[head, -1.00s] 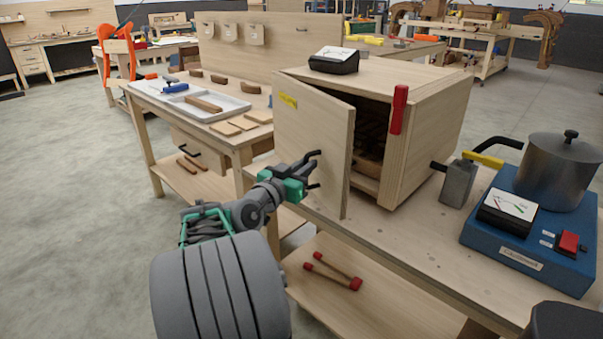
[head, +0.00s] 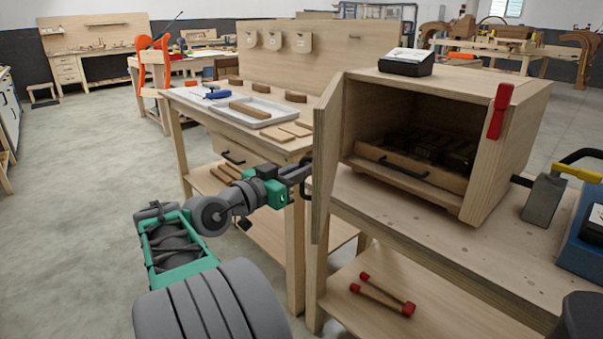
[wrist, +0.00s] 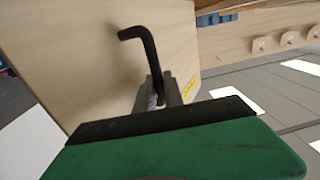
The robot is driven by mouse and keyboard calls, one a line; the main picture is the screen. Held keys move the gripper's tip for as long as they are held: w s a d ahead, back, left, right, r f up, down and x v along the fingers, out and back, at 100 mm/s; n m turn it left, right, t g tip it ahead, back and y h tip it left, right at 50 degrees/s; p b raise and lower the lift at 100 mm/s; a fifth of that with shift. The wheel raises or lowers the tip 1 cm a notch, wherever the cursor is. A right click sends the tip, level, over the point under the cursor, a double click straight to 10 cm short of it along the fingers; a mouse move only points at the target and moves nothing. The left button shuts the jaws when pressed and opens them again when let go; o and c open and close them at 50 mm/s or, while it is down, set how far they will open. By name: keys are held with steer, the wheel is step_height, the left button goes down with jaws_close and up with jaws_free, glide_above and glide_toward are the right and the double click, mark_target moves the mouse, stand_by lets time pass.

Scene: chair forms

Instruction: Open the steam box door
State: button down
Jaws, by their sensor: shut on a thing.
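The steam box (head: 515,135) is a wooden box on the bench. Its door (head: 325,150) stands wide open, swung out to the left and seen nearly edge-on in the head view. Inside the box is a wooden drawer or tray with a dark handle (head: 398,170). My gripper (head: 300,176) is at the door's outer face. In the wrist view the door face (wrist: 100,60) fills the left, and my gripper (wrist: 160,92) is shut on the black door handle (wrist: 140,38). The exact finger contact is small and partly hidden.
A gauge (head: 406,62) sits on the box, and a red lever (head: 499,110) is on its front edge. A bench with a white tray (head: 278,118) stands behind the door. Red-tipped sticks (head: 385,297) lie on the lower shelf. Open floor (head: 80,200) is at the left.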

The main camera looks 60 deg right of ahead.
steer(key=shift+s, duration=0.1)
steer(key=c, duration=1.5)
jaws_free()
steer(key=shift+o, duration=0.2)
